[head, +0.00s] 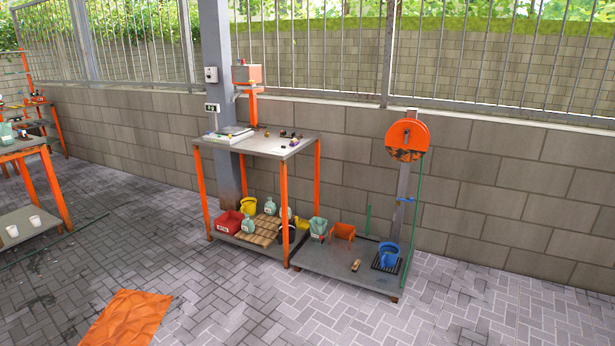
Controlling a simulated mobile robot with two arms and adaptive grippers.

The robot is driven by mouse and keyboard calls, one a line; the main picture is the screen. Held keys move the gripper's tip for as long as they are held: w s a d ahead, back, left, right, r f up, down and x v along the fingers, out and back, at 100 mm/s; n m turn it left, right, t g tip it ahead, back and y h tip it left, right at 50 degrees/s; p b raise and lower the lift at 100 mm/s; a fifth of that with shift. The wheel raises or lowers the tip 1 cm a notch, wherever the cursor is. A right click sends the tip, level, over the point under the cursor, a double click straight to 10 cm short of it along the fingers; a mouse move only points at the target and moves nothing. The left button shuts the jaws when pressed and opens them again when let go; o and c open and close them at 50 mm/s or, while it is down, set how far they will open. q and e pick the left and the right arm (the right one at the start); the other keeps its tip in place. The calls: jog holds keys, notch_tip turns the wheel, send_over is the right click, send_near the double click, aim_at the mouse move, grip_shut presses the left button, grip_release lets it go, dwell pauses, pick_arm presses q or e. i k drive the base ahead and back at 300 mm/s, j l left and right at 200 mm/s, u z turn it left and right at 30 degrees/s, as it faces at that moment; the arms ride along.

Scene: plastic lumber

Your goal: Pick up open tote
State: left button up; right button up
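Which thing is the open tote is not certain. A red open-topped container (230,222) with a white label stands on the lower shelf of the orange-legged table, at its left front. A smaller orange open box (343,231) stands on the low platform to the right of that table. Neither is near any gripper. My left gripper and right gripper are both out of the head view.
The table (262,147) holds small items and papers on top. Jugs and a yellow bucket (248,205) crowd its shelf. A blue bucket (388,255) stands on the low platform (335,263). An orange sheet (128,316) lies on the paving. The front paving is otherwise clear.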

aim_at(318, 226)
jog(key=i+z, duration=0.1)
jog(key=i, duration=1.65)
